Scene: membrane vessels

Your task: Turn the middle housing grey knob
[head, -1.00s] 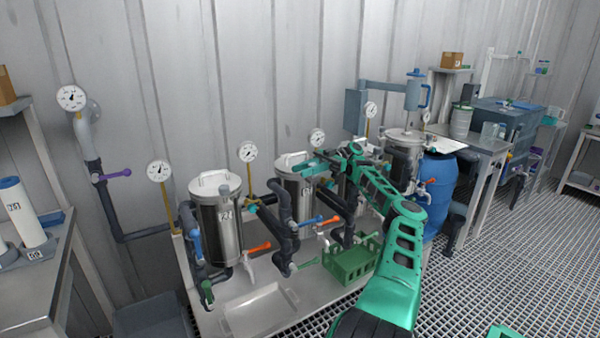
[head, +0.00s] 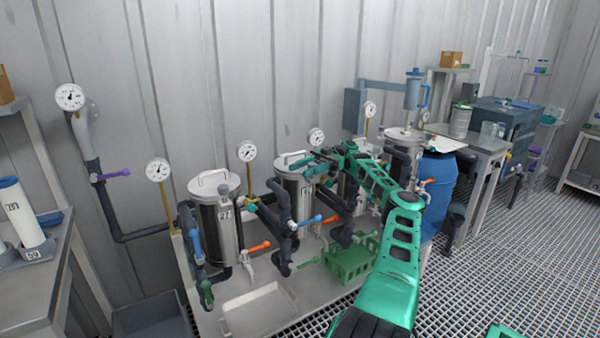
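The middle housing (head: 292,192) is a steel cylinder with a lid and handle, standing in the row of vessels behind dark pipes. My gripper (head: 308,165) is at the upper right side of this housing, close to its lid. I cannot tell whether it touches the housing. The grey knob of the middle housing cannot be made out; my gripper covers that area. The fingers are too small to show whether they are open or shut.
The left housing (head: 208,225) stands beside it, with blue and orange valve handles near. A pressure gauge (head: 317,138) rises behind my gripper. A green crate (head: 350,262) lies below my arm. A blue barrel (head: 437,190) stands to the right. A shallow tray (head: 258,308) is in front.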

